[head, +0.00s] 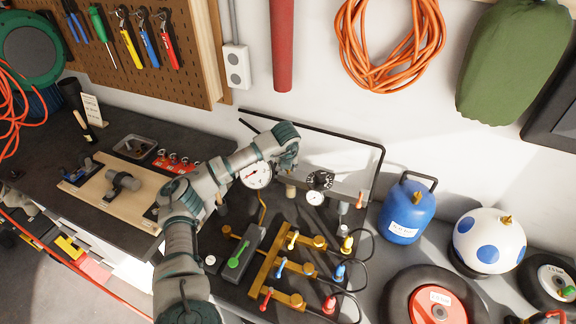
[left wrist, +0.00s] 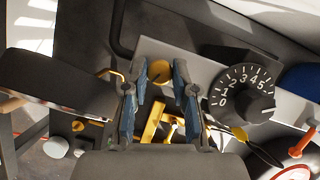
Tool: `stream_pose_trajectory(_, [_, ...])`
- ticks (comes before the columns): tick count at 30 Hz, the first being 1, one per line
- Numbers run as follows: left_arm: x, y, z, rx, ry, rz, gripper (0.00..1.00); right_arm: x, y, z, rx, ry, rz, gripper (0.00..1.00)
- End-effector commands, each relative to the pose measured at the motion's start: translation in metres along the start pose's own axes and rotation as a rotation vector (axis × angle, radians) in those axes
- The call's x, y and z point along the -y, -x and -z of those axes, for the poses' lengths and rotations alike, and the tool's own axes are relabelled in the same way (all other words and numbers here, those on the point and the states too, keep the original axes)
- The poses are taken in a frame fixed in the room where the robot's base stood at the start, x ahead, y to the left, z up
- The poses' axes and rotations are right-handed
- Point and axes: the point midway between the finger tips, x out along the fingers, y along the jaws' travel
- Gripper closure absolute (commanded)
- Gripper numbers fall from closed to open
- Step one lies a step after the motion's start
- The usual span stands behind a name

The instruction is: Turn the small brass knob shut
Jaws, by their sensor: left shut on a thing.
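The small brass knob (left wrist: 158,72) shows as a round brass face between my left fingertips in the left wrist view. My left gripper (left wrist: 159,80) is shut on it, one blue-padded finger at each side. In the head view my left gripper (head: 289,165) reaches to the panel (head: 345,160) at the back of the bench, and it largely hides the knob there. My right gripper is in neither view.
A black numbered dial (head: 320,180) sits right of my left gripper; it also shows in the left wrist view (left wrist: 240,95). A round gauge (head: 257,174) is close to the left. A brass manifold (head: 268,278) with coloured levers stands in front. A blue cylinder (head: 406,212) stands right.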

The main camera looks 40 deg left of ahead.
Motion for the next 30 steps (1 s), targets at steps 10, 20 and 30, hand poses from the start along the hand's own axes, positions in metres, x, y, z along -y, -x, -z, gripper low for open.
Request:
stream_pose_trajectory(10, [0.002, 0.0, -0.001, 0.0, 0.26, -0.109, 1.0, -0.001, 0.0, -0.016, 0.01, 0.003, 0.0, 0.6])
stream_pose_trajectory(20, [0.003, 0.0, -0.001, 0.0, 0.422, -0.175, 1.0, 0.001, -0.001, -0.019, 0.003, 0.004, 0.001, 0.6])
stream_pose_trajectory(30, [0.003, 0.0, -0.001, 0.002, 0.471, -0.194, 1.0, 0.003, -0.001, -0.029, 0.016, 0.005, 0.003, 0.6])
